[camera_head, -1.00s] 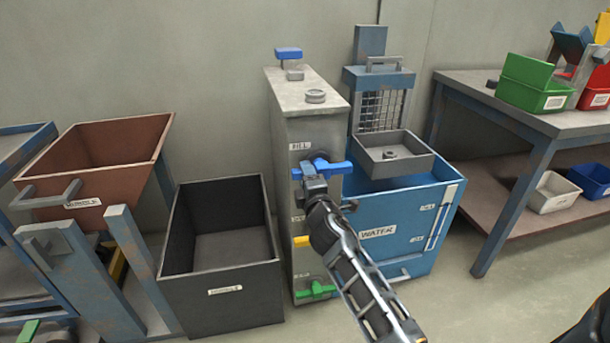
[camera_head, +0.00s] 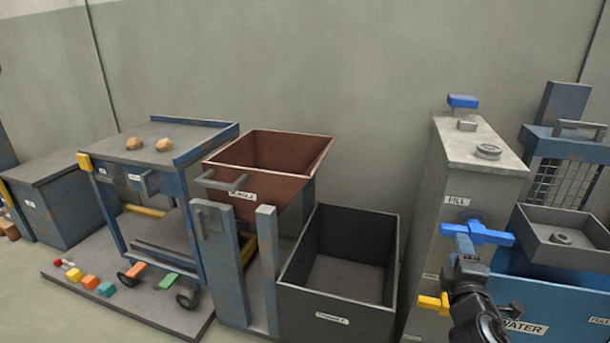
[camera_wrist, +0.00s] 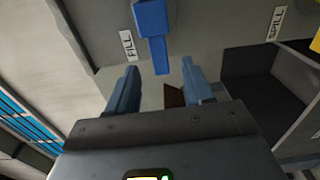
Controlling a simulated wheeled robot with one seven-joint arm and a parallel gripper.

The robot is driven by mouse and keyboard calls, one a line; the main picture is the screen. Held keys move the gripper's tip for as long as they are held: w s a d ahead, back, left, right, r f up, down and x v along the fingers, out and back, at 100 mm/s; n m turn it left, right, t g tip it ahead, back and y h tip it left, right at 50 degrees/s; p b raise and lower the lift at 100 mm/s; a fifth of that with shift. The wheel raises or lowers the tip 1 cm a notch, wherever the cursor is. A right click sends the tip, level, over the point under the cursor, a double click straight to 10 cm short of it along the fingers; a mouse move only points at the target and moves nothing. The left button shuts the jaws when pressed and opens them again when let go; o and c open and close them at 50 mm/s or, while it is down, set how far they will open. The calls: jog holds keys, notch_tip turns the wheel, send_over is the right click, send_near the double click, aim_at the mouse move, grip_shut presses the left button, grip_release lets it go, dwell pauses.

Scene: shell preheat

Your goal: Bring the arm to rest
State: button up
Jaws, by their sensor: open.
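My gripper (camera_head: 463,243) is in front of the grey cabinet's blue valve handle (camera_head: 480,232), under the FILL label (camera_head: 457,200). In the wrist view my gripper (camera_wrist: 160,68) has its two fingers apart, with nothing clamped between them. The blue handle (camera_wrist: 152,25) lies just ahead, its lower end pointing to the gap between the fingertips. I cannot tell whether the fingers touch it. My arm runs down to the picture's bottom edge and hides part of the cabinet front.
A yellow handle (camera_head: 435,303) is close at the left of my arm. The blue WATER tank (camera_head: 560,300) with a grey tray (camera_head: 562,228) is at right. A black bin (camera_head: 340,310), a tilted brown bin (camera_head: 262,175) and a cart (camera_head: 140,148) stand left. Open floor shows at lower left.

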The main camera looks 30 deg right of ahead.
jog(key=s+a+f+m+t+y, duration=0.1)
jog(key=s+a+f+y, duration=0.25)
jog(key=a, duration=0.55)
jog(key=s+a+f+t+y, duration=0.2)
jog(key=s+a+y, duration=0.15)
jog(key=a, duration=0.55)
jog(key=s+a+r+m+y, duration=0.3)
jog(key=s+a+y, duration=0.1)
jog(key=s+a, duration=0.7)
jog(key=s+a+r+m+y, duration=0.35)
jog(key=s+a+r, duration=0.2)
jog(key=s, duration=0.35)
notch_tip(320, 180, up, 15)
jog(key=p, duration=1.3)
jog(key=shift+d+m+h+p, duration=0.15)
jog(key=shift+m+h+p, duration=0.15)
jog(key=shift+m+h, duration=0.05)
jog(key=shift+w+f, duration=0.1)
jog(key=shift+c, duration=0.2)
